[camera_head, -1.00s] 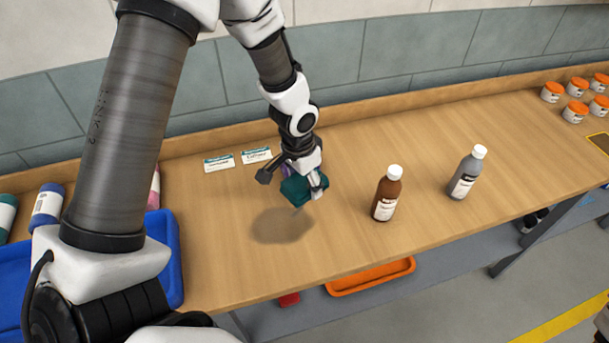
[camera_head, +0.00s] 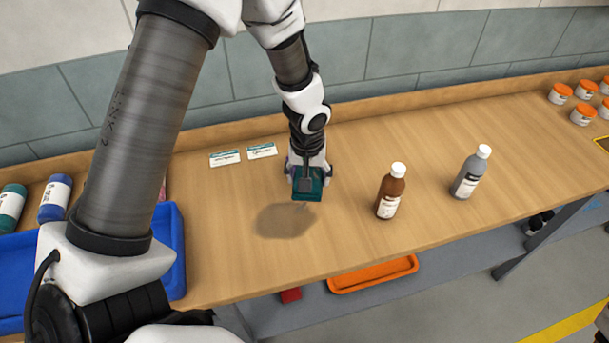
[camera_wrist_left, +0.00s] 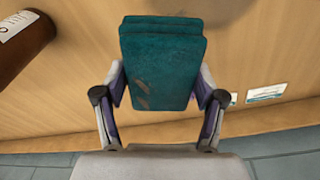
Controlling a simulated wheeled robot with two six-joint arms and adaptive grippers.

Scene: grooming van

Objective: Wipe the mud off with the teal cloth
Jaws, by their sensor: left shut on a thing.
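The teal cloth (camera_head: 308,190) is a folded block gripped between the fingers of my left gripper (camera_head: 306,180). In the left wrist view the cloth (camera_wrist_left: 160,62) fills the space between both fingers (camera_wrist_left: 160,95) and carries brown smudges on its face. A brownish, faint-edged patch of mud (camera_head: 285,221) lies on the wooden bench, just left of and nearer than the cloth. Part of a dark patch also shows at the top of the wrist view. I cannot tell whether the cloth touches the bench. My right gripper is not in view.
A brown bottle (camera_head: 391,190) and a grey bottle (camera_head: 470,173) stand right of the cloth. Two label cards (camera_head: 262,151) lie behind it. A blue tray (camera_head: 172,250) is at left, and several orange-lidded jars (camera_head: 583,114) at far right. The bench (camera_head: 340,238) is clear in front.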

